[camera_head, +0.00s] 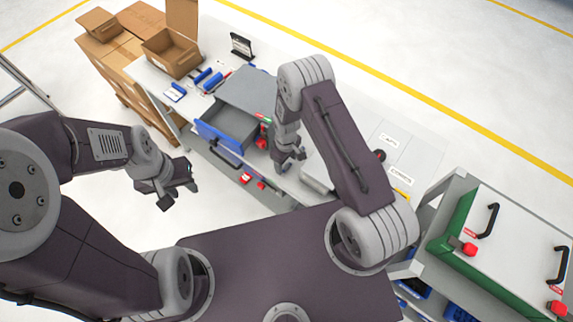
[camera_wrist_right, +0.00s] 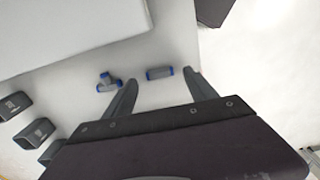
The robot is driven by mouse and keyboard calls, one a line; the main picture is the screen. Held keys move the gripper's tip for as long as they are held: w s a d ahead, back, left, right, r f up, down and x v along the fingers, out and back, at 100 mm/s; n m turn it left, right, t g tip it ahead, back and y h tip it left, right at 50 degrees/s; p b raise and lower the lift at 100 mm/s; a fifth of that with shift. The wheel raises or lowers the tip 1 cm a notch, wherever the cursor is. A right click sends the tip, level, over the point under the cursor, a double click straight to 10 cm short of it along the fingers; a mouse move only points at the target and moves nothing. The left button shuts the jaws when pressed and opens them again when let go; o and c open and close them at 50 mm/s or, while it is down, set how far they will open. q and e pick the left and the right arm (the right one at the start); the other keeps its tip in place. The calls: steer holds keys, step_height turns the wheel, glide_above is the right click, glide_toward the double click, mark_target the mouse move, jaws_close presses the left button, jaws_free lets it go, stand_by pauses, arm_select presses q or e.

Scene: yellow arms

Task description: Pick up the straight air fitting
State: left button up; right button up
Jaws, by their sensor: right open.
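The straight air fitting (camera_wrist_right: 159,73) is a short grey cylinder with blue ends, lying on a pale surface in the right wrist view. My right gripper (camera_wrist_right: 163,80) is open, with its two fingertips apart on either side of the fitting's line and nothing held. Whether the fingers are level with the fitting cannot be told. In the head view my right gripper (camera_head: 290,155) hangs over the workbench beside the open drawer, and the fitting cannot be made out there. My left gripper (camera_head: 178,192) is open and empty, off the bench's near left side.
A tee-shaped fitting (camera_wrist_right: 108,82) with blue ends lies just left of the straight one. Several dark hollow blocks (camera_wrist_right: 36,132) stand at the left. A grey box-like edge (camera_wrist_right: 70,30) borders the upper left. A blue-fronted drawer (camera_head: 233,122) stands open.

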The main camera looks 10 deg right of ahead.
steer(key=shift+s+f, duration=0.1)
steer(key=shift+f, duration=0.7)
steer(key=c, duration=1.4)
